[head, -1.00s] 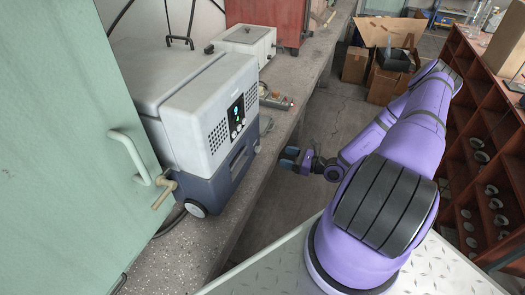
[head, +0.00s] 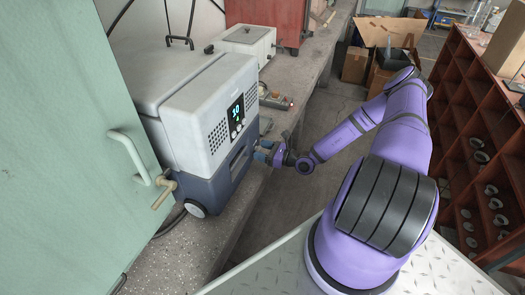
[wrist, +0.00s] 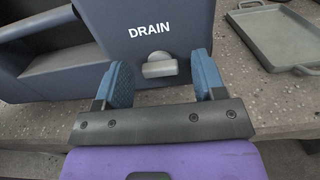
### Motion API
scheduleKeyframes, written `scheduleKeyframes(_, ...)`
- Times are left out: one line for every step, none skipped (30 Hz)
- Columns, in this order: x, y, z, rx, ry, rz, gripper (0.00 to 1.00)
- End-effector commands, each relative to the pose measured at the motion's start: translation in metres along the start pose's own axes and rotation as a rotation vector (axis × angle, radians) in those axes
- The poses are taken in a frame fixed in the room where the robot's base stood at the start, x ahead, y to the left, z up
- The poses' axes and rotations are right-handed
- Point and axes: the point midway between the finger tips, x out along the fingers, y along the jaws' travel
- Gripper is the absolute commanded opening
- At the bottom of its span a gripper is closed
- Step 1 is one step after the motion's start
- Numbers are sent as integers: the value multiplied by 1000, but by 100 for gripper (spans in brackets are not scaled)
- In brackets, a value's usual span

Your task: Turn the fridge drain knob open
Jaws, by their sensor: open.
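The fridge (head: 200,120) is a white and dark blue portable box with wheels, standing on the concrete bench. In the wrist view its dark blue side (wrist: 180,20) carries the word DRAIN, with the pale grey drain knob (wrist: 160,66) below it. The knob's long axis looks roughly level. My gripper (wrist: 160,82) is open, its two blue-padded fingers on the left and right of the knob. In the head view my gripper (head: 266,152) is at the fridge's right end, and the knob is hidden there.
A grey tray (wrist: 276,40) lies on the bench right of the fridge in the wrist view. A green door (head: 70,170) with a handle stands at the left in the head view. A white box (head: 245,42) sits farther back. The aisle floor beside the bench is clear.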

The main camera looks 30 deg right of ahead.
Motion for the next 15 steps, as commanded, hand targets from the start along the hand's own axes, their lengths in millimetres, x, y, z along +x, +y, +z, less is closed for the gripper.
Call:
scheduleKeyframes(1,0,0,0,0,0,64)
scheduleKeyframes(1,0,0,0,0,0,64)
scheduleKeyframes(1,0,0,0,0,0,64)
scheduleKeyframes(1,0,0,0,0,0,64)
scheduleKeyframes(1,0,0,0,0,0,64)
scheduleKeyframes(0,0,0,0,0,0,64)
scheduleKeyframes(0,0,0,0,0,0,64)
scheduleKeyframes(0,0,0,0,0,0,57)
scheduleKeyframes(0,0,0,0,0,0,48)
scheduleKeyframes(0,0,0,0,1,0,41)
scheduleKeyframes(0,0,0,0,0,0,34)
scheduleKeyframes(0,0,0,0,1,0,25)
scheduleKeyframes(0,0,0,0,0,0,18)
scheduleKeyframes(0,0,0,0,1,0,14)
scheduleKeyframes(0,0,0,0,1,0,14)
